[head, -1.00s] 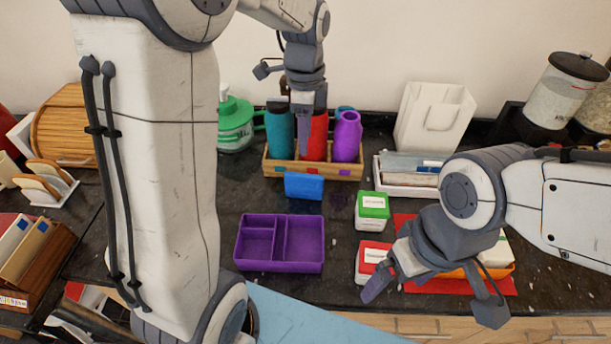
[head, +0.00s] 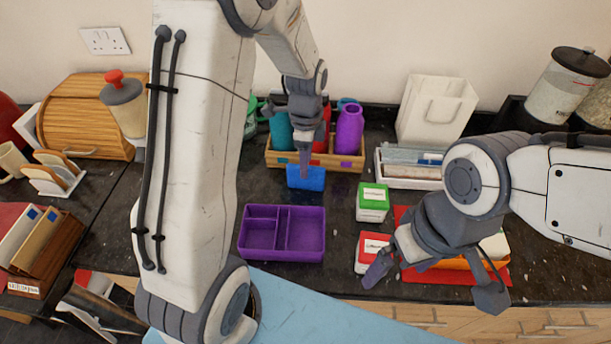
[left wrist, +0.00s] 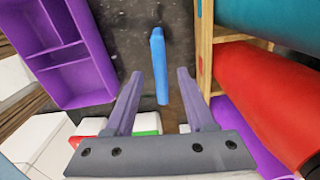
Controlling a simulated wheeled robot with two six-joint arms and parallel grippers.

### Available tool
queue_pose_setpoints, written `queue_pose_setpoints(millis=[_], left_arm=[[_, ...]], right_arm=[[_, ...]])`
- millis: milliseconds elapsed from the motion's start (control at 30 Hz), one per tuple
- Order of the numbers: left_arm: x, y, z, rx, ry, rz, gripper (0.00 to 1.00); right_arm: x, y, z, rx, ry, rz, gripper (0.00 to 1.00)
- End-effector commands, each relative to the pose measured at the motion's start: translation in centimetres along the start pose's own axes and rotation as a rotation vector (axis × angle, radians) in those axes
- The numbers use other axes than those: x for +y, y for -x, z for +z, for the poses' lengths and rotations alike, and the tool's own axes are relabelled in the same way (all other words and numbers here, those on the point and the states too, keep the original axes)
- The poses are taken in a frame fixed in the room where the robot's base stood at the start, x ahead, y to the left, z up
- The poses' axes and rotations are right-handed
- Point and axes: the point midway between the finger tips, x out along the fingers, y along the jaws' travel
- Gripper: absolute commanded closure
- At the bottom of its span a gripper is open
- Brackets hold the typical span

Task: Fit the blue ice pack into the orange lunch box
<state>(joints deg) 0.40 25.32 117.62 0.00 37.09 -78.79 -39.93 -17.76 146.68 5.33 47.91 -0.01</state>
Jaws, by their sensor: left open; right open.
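The blue ice pack (head: 306,178) stands on the dark counter in front of the wooden bottle crate. In the left wrist view the ice pack (left wrist: 159,66) lies ahead, between the lines of my open fingers. My left gripper (head: 305,160) is open and empty, pointing down just above and behind the pack in the head view; it also shows in the left wrist view (left wrist: 160,90). The orange lunch box (head: 452,263) is on a red mat at the right, mostly hidden by my right gripper. My right gripper (head: 432,277) is open and empty above it.
A purple divided box (head: 282,257) sits left of centre. Green-lidded (head: 373,202) and red-lidded (head: 371,252) containers stand between it and the red mat (head: 500,273). The wooden crate (head: 343,160) holds several bottles. A white tray (head: 410,179) is behind.

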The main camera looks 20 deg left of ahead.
Motion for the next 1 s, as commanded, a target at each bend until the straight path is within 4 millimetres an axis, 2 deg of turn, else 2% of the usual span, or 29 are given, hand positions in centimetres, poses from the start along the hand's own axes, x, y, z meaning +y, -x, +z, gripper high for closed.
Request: queue_pose_setpoints(millis=[67, 100, 233, 1000], left_arm=[[0.0, 0.01, -0.01, 0.0, 0.0, 0.0, 0.45], [0.0, 0.02, -0.01, 0.0, 0.0, 0.0, 0.49], [-0.01, 0.04, -0.01, 0.0, 0.0, 0.0, 0.99], [-0.03, 0.08, -0.02, 0.0, 0.0, -0.001, 1.0]], right_arm=[[0.0, -0.02, 0.0, 0.0, 0.0, 0.0, 0.0], [0.0, -0.02, 0.0, 0.0, 0.0, 0.0, 0.0], [0.0, -0.02, 0.0, 0.0, 0.0, 0.0, 0.0], [0.0, -0.02, 0.0, 0.0, 0.0, 0.0, 0.0]])
